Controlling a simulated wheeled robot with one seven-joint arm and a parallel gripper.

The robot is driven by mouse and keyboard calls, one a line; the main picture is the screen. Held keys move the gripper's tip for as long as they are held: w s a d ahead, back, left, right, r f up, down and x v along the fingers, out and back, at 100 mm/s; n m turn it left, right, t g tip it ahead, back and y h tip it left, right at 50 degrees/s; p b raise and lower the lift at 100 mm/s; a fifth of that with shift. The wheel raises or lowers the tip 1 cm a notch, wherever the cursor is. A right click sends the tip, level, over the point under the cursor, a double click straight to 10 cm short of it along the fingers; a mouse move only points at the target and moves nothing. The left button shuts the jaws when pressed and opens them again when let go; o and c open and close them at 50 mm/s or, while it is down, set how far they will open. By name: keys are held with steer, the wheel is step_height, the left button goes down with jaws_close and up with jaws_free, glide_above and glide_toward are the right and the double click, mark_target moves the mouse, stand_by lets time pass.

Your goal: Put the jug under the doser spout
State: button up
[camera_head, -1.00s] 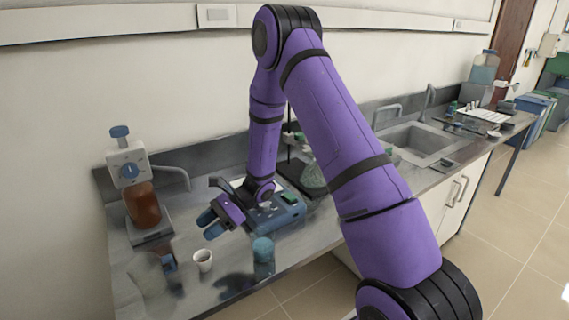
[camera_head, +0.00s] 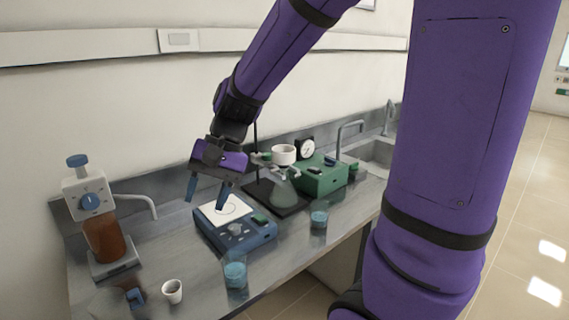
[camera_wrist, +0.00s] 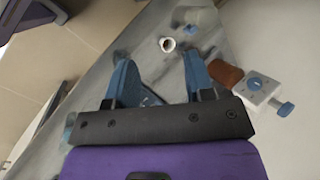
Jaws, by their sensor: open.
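The doser (camera_head: 104,238) is a brown bottle with a white dial head and blue knob on a grey base at the left. Its spout (camera_head: 146,197) reaches out to the right. The jug (camera_head: 108,300) appears as a faint clear vessel with a blue handle (camera_head: 136,297) at the bottom left, in front of the doser, partly cut off. In the wrist view the jug (camera_wrist: 203,17) is at the top, with the doser (camera_wrist: 258,86) to the right. My gripper (camera_head: 206,196) is open and empty above the blue stirrer, right of the doser. Its fingers also show in the wrist view (camera_wrist: 158,75).
A small white cup (camera_head: 172,291) stands right of the jug. A blue stirrer (camera_head: 240,238) with a white plate lies under my gripper. Blue beakers (camera_head: 235,274) (camera_head: 319,219) stand along the front.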

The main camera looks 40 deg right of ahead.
steer(key=s+d+r+n+t+h, duration=0.2)
steer(key=s+d+r+t+h, duration=0.1)
steer(key=s, duration=0.3)
steer(key=s+d+r+n+t+h, duration=0.2)
steer(key=s+d+r+n, duration=0.1)
steer(key=s, duration=0.4)
step_height(320, 180, up, 2)
steer(key=shift+s+d+r+n+t+h, duration=0.2)
steer(key=shift+d+n+t+h, duration=0.15)
steer(key=shift+d, duration=0.25)
stand_by(0.3)
